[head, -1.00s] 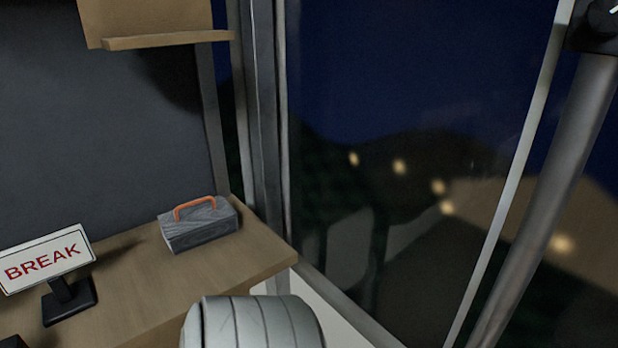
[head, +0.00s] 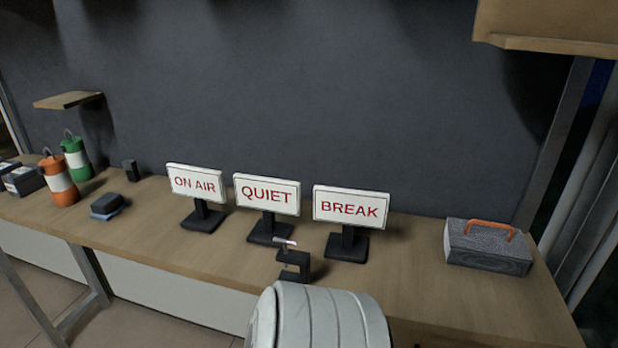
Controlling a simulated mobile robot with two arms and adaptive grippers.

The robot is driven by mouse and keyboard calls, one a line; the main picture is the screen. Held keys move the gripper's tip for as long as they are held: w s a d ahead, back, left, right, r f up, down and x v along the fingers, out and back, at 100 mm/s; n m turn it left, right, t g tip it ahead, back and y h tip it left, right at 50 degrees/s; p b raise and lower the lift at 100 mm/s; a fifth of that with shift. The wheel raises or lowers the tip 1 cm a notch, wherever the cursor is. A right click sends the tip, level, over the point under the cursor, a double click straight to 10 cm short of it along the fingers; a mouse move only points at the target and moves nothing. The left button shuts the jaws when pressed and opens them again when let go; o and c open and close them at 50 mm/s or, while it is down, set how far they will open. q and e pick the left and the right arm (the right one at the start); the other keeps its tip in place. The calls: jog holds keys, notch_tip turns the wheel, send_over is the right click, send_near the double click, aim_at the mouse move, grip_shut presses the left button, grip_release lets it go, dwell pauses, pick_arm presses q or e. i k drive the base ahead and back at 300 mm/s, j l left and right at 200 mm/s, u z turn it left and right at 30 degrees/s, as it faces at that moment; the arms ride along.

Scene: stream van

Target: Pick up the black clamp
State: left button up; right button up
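The black clamp (head: 293,266) stands at the front edge of the wooden counter (head: 420,285), in front of the QUIET and BREAK signs. It is a dark C-shaped body with a light metal screw bar on top. A rounded white part, which looks like a link of mine, rises at the bottom of the head view just in front of the clamp, close to its lower part in the picture. Neither of my grippers shows in the head view.
Behind the clamp stand the ON AIR sign (head: 196,183), QUIET sign (head: 267,194) and BREAK sign (head: 350,206). A grey box with an orange handle (head: 487,247) is at right. Orange (head: 60,182) and green (head: 76,160) canisters are at left. A dark block (head: 107,205) lies nearer.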

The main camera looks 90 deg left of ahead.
aim_at(286, 255)
jog(key=u, duration=2.75)
